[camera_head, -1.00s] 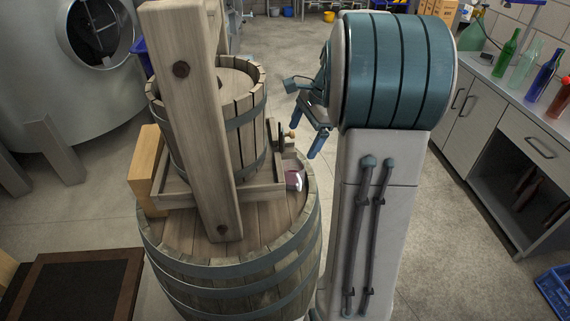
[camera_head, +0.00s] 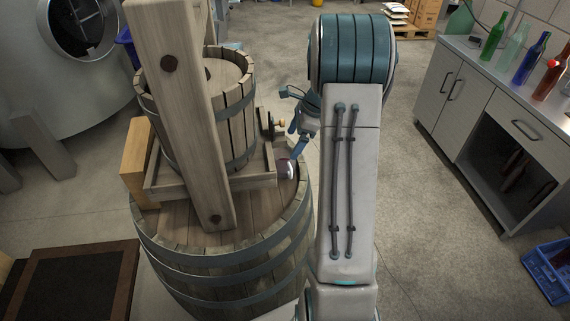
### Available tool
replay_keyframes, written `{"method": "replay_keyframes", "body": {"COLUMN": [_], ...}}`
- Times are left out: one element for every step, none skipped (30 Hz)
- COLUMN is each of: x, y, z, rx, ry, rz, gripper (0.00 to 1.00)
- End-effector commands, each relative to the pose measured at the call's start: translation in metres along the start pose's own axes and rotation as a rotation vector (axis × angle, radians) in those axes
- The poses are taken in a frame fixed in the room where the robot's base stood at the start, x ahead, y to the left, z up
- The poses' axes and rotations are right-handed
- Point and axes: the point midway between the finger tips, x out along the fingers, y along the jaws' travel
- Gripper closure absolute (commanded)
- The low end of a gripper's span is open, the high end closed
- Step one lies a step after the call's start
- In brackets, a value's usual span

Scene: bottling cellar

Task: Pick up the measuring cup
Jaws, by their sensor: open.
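The measuring cup (camera_head: 286,170) is a small clear vessel with a pinkish tint. It stands on top of the large barrel (camera_head: 262,221), near its right rim and beside the wooden press tray. My gripper (camera_head: 298,148) is just above and slightly right of the cup, its blue fingers pointing down. It is open and holds nothing that I can see. The gap between fingertips and cup is too small to judge, and part of the gripper is hidden behind my arm.
A wooden press (camera_head: 180,95) with a slatted basket (camera_head: 236,128) and a thick upright stands on the barrel, left of the cup. A cabinet (camera_head: 479,98) with coloured bottles is at right. A blue crate (camera_head: 549,272) sits on the floor. Floor between is clear.

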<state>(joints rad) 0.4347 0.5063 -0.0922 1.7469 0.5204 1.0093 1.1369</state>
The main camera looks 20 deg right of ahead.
Motion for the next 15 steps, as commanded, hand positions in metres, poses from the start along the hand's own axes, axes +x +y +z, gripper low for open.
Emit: {"method": "replay_keyframes", "body": {"x": [0.003, 0.006, 0.011, 0.016, 0.020, 0.026, 0.030, 0.035, 0.040, 0.043, 0.046, 0.048, 0.050, 0.050, 0.051], "y": [-0.001, -0.001, -0.002, -0.003, -0.005, -0.006, -0.007, -0.007, -0.007, -0.007, -0.007, -0.007, -0.007, -0.007, -0.007], "z": [0.001, 0.002, 0.003, 0.004, 0.005, 0.006, 0.007, 0.006, 0.006, 0.006, 0.006, 0.006, 0.006, 0.006, 0.006], "rx": [0.000, -0.001, -0.001, -0.001, -0.002, -0.002, -0.001, -0.001, -0.001, -0.001, -0.001, -0.001, -0.002, -0.002, -0.002], "ry": [0.000, 0.000, 0.000, 0.000, 0.000, 0.000, 0.000, 0.000, 0.000, 0.000, -0.001, 0.000, 0.000, 0.000, 0.000], "rz": [0.002, 0.002, 0.004, 0.005, 0.005, 0.005, 0.004, 0.004, 0.002, 0.003, 0.002, 0.001, 0.000, 0.000, -0.001], "gripper": [0.10, 0.10, 0.10, 0.10, 0.10, 0.10, 0.10, 0.10, 0.10, 0.10, 0.10, 0.10, 0.10, 0.10, 0.10]}}
